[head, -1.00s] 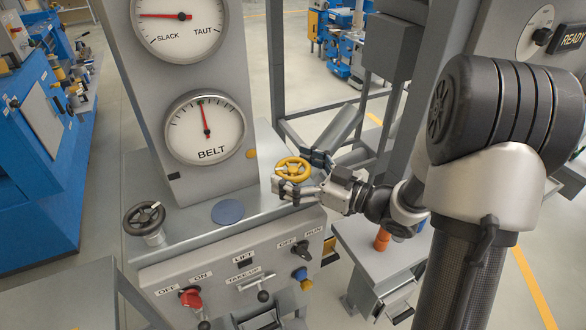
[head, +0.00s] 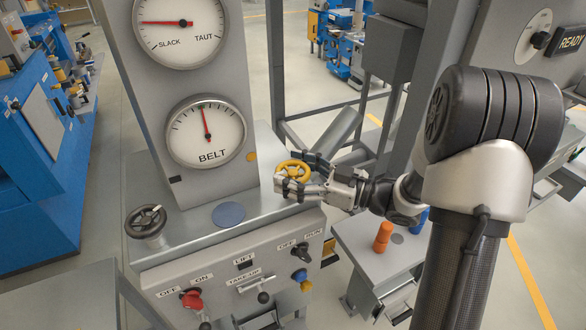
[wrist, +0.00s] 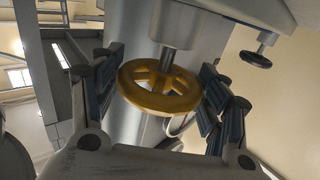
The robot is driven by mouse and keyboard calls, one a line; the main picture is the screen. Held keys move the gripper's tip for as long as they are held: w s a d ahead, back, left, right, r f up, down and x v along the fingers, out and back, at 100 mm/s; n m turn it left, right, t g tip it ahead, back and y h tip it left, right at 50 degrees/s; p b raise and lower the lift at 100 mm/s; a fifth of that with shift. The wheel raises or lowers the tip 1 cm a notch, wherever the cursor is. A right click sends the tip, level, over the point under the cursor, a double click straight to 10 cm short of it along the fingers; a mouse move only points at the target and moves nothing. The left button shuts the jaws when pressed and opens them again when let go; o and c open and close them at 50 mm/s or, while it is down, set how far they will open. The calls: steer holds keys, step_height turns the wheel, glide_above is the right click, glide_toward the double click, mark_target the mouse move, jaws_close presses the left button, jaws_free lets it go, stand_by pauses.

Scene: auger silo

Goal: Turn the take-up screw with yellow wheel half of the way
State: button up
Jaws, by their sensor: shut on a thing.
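The yellow wheel (head: 293,170) of the take-up screw stands at the right end of the grey machine's top. My gripper (head: 296,174) reaches it from the right, one finger on the far side and one on the near side. In the wrist view the yellow wheel (wrist: 160,88) sits on its metal shaft between the dark finger pads of my gripper (wrist: 160,95), which is shut on its rim. The upper SLACK/TAUT gauge (head: 180,30) has its needle to the left, on the slack side. The BELT gauge (head: 207,133) needle points nearly straight up.
A black handwheel (head: 146,220) stands at the left of the machine top. The front panel (head: 225,280) carries a red knob (head: 191,299), a black knob and small levers. An orange object (head: 383,236) stands on a lower grey table (head: 360,240) to the right.

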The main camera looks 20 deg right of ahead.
steer(key=shift+n+g+y+p, duration=0.6)
steer(key=shift+n+g+y, duration=0.5)
steer(key=shift+g, duration=0.5)
steer(key=o, duration=1.1)
steer(key=shift+c, duration=0.2)
steer(key=v, duration=1.2)
steer(key=shift+r, duration=0.1)
